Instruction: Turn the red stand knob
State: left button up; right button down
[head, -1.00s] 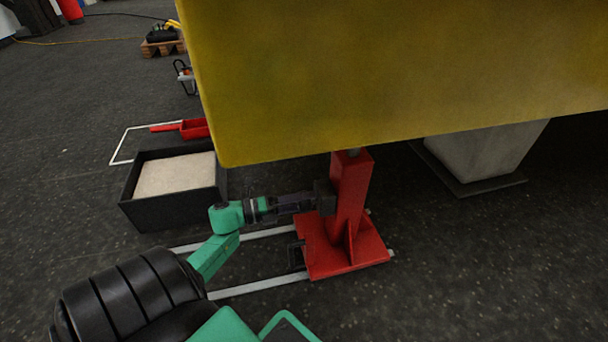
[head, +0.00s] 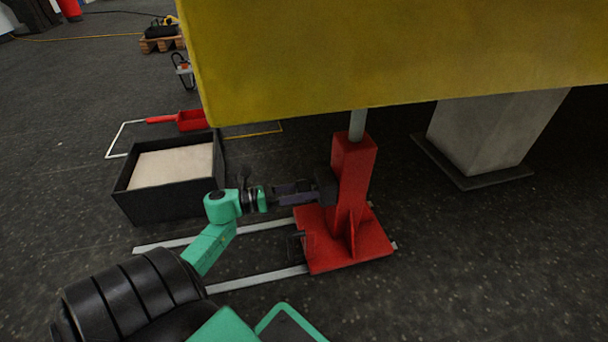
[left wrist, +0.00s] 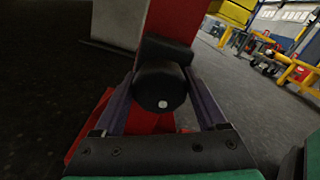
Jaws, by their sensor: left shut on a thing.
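The red stand (head: 350,185) stands upright on its red base plate under the yellow boom (head: 400,55), with a grey rod (head: 357,124) rising from its top. On its left side is a black block with a round black knob; the left wrist view shows the knob (left wrist: 160,87) with a pale dot on its face. My left gripper (head: 312,193) reaches in from the left, its two fingers on either side of the knob and shut on it. In the head view the fingers partly hide the knob. My right gripper does not show.
A black box with pale filling (head: 170,203) stands left of my left arm. A red scoop (head: 185,121) lies behind it. Pale floor rails (head: 257,279) run to the stand base. A grey block (head: 480,135) stands at right. The floor at front right is clear.

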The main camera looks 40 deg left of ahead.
pick_arm(q)
jog(key=shift+m, duration=0.3)
jog(key=o, duration=1.3)
jog(key=p+v, duration=0.1)
jog(key=v, duration=0.3)
jog(key=p+v, duration=0.1)
jog(key=v, duration=0.1)
jog(key=shift+a+r+p, duration=0.1)
jog(key=shift+r+p, duration=0.15)
jog(key=shift+p, duration=0.1)
jog(key=p, duration=0.2)
send_near(297, 190)
jog(key=v, duration=0.3)
jog(key=shift+s+d+f, duration=0.1)
jog(key=shift+d+f, duration=0.05)
jog(key=shift+d, duration=0.1)
